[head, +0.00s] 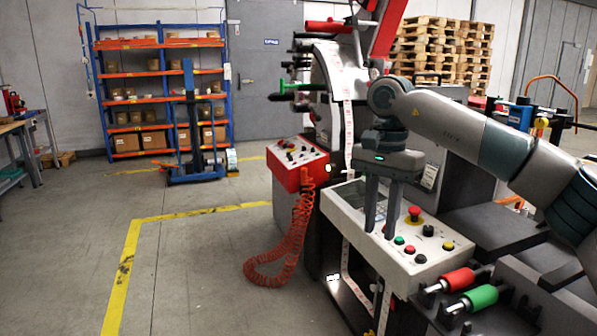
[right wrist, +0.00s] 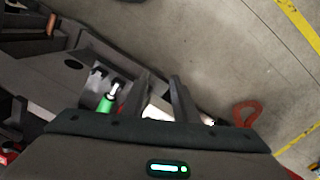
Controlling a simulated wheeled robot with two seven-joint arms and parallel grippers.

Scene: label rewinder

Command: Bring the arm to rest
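My right gripper (head: 379,226) hangs over the white control panel of the label rewinder in the head view, fingers pointing down, with a gap between them. In the right wrist view its two dark fingers (right wrist: 160,98) are apart with nothing held between them. The label rewinder's control panel (head: 345,212) has a red mushroom button (head: 414,213) and several smaller buttons, just right of my fingers. I cannot tell whether the fingertips touch the panel. My left gripper is not in view.
A red control box (head: 300,163) with a coiled orange cable (head: 283,262) stands left of the panel. Red (head: 457,281) and green (head: 480,297) rollers stick out at the lower right. A blue lift (head: 193,150) and a shelf are behind. The floor at left is clear.

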